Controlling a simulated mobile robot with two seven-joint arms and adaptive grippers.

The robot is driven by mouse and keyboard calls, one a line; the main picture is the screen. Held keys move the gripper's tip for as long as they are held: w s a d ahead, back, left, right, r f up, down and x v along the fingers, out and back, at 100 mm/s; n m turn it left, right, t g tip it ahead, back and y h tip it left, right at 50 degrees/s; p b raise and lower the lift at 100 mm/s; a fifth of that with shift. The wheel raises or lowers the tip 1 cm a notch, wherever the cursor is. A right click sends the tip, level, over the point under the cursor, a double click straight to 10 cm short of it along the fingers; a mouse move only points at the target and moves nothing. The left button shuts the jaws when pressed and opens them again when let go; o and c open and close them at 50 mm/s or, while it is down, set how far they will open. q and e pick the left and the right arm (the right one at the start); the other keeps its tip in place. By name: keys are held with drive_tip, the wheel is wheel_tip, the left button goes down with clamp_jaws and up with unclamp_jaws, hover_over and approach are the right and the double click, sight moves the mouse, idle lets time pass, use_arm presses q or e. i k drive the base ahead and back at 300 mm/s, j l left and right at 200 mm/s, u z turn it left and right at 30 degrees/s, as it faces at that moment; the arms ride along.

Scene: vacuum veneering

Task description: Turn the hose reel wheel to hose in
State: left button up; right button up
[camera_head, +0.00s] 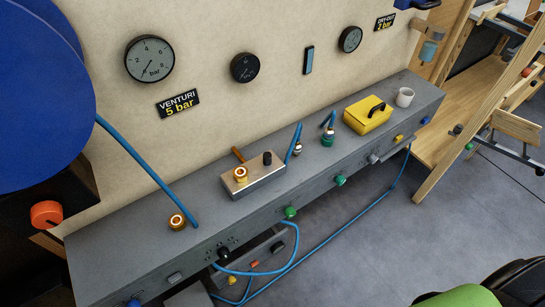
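The hose reel (40,90) is a large blue disc at the upper left, cut off by the picture's edge. A blue hose (145,167) runs from its right rim down to the grey bench and ends near a brass fitting (177,221). I cannot tell whether hose and fitting touch. An orange knob (46,214) sits below the disc on a dark body; I cannot tell whether it belongs to the reel wheel. Neither of my grippers is in view.
The grey bench (130,245) runs diagonally along the wall. It carries a metal block (252,180), a yellow box (368,115) and a white cup (404,97). Another blue hose (335,235) trails below. A wooden frame (490,100) stands right. Grey floor (390,240) is open.

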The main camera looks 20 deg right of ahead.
sight(47, 213)
drive_tip(key=j+u, duration=0.2)
drive_tip(key=u, duration=0.95)
